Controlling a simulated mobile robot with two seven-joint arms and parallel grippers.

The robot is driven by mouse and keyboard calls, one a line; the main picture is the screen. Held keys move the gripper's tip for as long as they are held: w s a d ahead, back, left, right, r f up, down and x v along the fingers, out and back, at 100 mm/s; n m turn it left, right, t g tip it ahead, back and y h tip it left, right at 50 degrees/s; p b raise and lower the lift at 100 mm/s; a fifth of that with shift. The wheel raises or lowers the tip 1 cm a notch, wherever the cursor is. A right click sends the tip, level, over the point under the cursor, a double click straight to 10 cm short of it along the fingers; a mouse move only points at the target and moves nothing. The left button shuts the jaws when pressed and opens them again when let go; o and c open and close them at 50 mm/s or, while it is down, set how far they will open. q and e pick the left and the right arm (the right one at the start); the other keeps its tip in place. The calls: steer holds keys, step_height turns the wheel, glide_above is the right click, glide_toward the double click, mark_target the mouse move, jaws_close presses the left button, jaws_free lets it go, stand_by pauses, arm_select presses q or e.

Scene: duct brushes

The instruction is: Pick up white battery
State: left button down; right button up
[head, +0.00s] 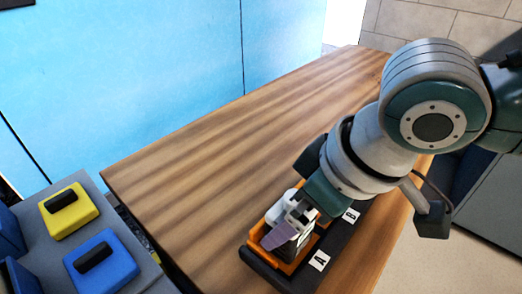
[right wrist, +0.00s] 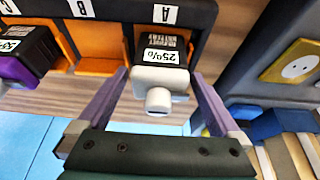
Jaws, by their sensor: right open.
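The white battery (right wrist: 160,77) has a black body with a "25%" label and a white end with a round knob. It sits in the rack slot beside the letter A in the right wrist view. My right gripper (right wrist: 160,85) is open, with one purple finger on each side of the white end; I see gaps between it and the fingers. In the head view my right gripper (head: 288,231) is low over the orange and black rack (head: 273,274) and partly hides what is in it. My left gripper is in neither view.
A second battery with a purple end (right wrist: 14,71) sits by the letter C; the orange slot at B (right wrist: 98,65) looks empty. Yellow (head: 83,217) and blue (head: 112,268) blocks with black handles stand at left. The wooden table (head: 215,160) is clear beyond the rack.

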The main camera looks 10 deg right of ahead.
steer(key=shift+c, duration=0.2)
jaws_close()
stand_by(0.6)
